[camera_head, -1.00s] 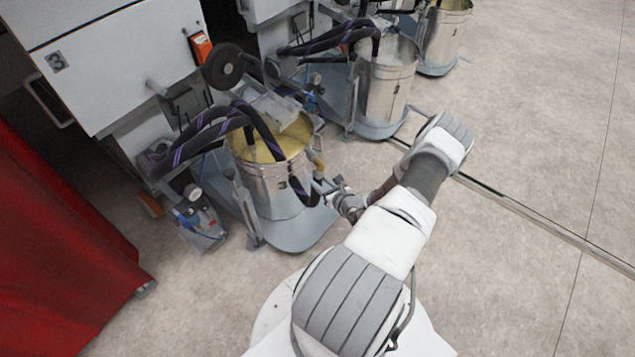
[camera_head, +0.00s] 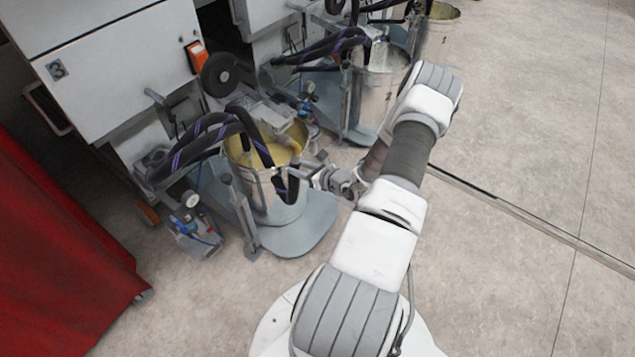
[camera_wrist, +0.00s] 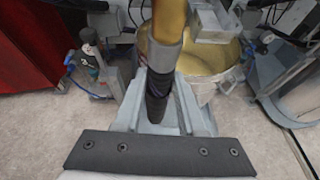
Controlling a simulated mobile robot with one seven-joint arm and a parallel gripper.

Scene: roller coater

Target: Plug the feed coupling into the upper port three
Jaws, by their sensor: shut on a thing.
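My gripper (camera_head: 312,178) is beside the right side of the steel drum (camera_head: 262,192) with the yellow inside. It is shut on the feed coupling, whose brass-coloured body (camera_wrist: 169,20) stands up between the fingers in the wrist view, with a grey collar below it. In the head view the coupling (camera_head: 321,156) is a small yellowish piece above the jaws. A black hose with purple stripes (camera_head: 286,186) loops near the gripper. The machine marked 3 (camera_head: 110,75) stands behind the drum. I cannot make out upper port three.
The drum stands on a grey base plate (camera_head: 300,235) with an upright post. A pump unit with a gauge (camera_head: 192,215) is to its left. A red curtain (camera_head: 50,230) hangs at far left. More drums (camera_head: 378,85) stand behind. Floor at right is open.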

